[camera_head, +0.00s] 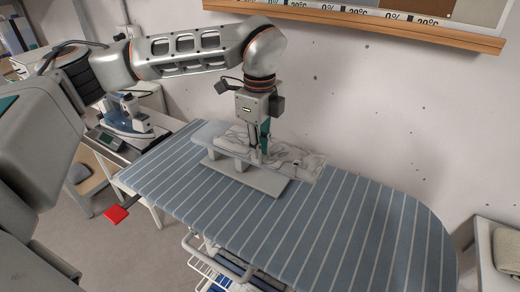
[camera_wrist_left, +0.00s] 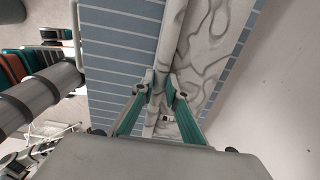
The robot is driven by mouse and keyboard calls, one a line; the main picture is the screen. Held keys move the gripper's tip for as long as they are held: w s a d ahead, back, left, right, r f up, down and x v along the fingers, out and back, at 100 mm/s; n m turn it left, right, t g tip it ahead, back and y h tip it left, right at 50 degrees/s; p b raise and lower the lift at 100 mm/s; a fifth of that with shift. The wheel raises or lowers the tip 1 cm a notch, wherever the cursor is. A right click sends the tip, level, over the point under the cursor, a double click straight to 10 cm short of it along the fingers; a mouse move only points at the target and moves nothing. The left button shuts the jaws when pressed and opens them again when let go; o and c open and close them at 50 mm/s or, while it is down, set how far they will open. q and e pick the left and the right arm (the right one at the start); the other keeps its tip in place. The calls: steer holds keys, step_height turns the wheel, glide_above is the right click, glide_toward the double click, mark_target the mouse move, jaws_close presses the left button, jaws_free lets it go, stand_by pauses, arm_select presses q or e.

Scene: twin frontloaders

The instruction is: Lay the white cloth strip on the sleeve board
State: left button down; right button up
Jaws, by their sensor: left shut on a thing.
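The white cloth strip (camera_head: 291,158), marbled with grey lines, lies along the top of the sleeve board, rumpled around my gripper. The pale sleeve board (camera_head: 209,132) stands on the striped ironing board; its left end shows bare and its flat base (camera_head: 243,178) shows below. My left gripper (camera_head: 259,157) points down at the middle of the strip and is shut on it. In the left wrist view the green fingers (camera_wrist_left: 164,92) pinch a fold of the cloth (camera_wrist_left: 207,45). Whether the cloth under the fingers touches the board cannot be told. My right gripper is not in view.
The blue striped ironing board (camera_head: 340,220) has free room to the right and front. An iron (camera_head: 128,120) stands on a side table at left. A red piece (camera_head: 116,215) juts out near the board's left end. A wall with a wooden shelf (camera_head: 400,28) is behind.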

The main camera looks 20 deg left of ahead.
arm_select(q)
steer(key=shift+f, duration=0.2)
steer(key=c, duration=2)
jaws_free()
steer(key=shift+r, duration=0.1)
step_height(320, 180, up, 12)
steer(key=shift+r, duration=0.1)
